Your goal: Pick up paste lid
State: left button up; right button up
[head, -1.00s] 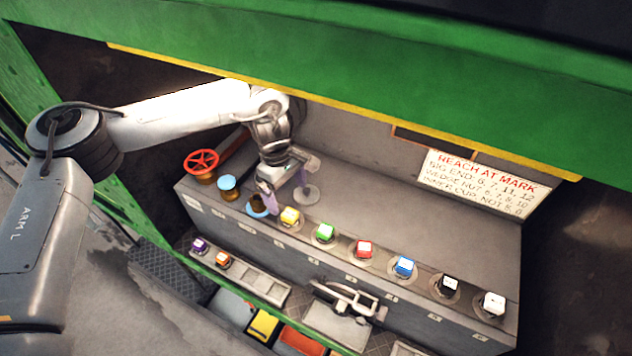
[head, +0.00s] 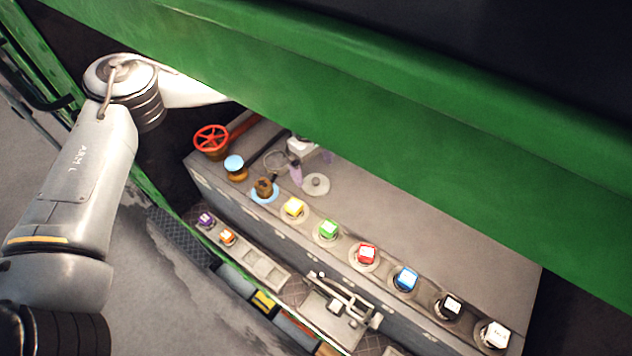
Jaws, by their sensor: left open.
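A round grey disc with a small knob (head: 316,184), which looks like the paste lid, lies flat on the grey bench top. My left gripper (head: 311,166) is open just behind it, with one purple finger to the disc's left and the other farther back. The gripper appears empty and apart from the disc. A brown pot in a blue ring (head: 265,190) stands left of the disc. My right gripper is out of view.
A blue-topped jar (head: 235,166) and a red handwheel (head: 211,139) stand at the bench's left end. The green beam (head: 400,150) overhangs the bench. The bench top right of the disc is clear.

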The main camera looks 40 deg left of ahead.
aim_at(315, 180)
pick_arm(q)
notch_tip(315, 180, down, 4)
jog(key=shift+w+d+r+p, duration=0.15)
jog(key=shift+p, duration=0.65)
jog(key=shift+f, duration=0.75)
jog(key=c, duration=0.9)
